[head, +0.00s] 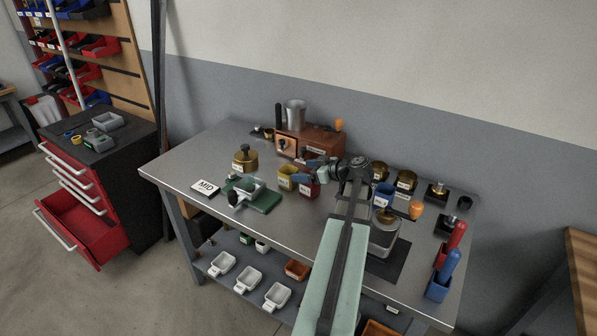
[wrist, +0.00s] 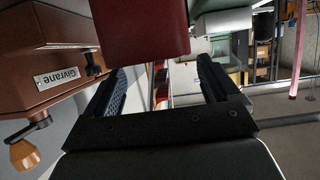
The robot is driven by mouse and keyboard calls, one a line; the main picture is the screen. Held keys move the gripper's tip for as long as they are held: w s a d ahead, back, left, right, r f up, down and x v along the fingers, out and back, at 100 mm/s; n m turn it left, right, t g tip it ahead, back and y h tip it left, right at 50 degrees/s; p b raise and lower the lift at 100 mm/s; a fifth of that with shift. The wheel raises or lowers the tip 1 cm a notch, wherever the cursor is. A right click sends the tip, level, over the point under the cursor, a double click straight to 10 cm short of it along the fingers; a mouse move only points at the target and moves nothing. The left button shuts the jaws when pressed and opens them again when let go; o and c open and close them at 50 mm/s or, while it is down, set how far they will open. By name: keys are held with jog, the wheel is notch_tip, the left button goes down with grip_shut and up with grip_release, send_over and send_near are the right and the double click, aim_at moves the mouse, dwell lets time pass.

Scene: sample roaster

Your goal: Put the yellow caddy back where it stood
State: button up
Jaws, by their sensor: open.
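The yellow caddy (head: 287,177) stands upright on the steel bench in the head view, just in front of the brown roaster. My gripper (head: 309,171) is low over the bench just right of it, pointing towards it. In the wrist view my gripper (wrist: 168,82) has its two dark fingers wide apart, with nothing clearly held between them. A red caddy (head: 309,190) stands right of the yellow one, close to my gripper. A large red surface, likely this red caddy (wrist: 146,25), fills the top of the wrist view. I cannot make out the yellow caddy there.
The roaster (head: 323,138) is behind my gripper and shows close at left in the wrist view (wrist: 45,55). A green-based device (head: 262,198) and a MID card (head: 205,188) lie left. Several brass tins (head: 406,180) and a scale are right. The bench's left end (head: 190,160) is clear.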

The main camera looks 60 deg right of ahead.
jog(key=shift+v, duration=1.55)
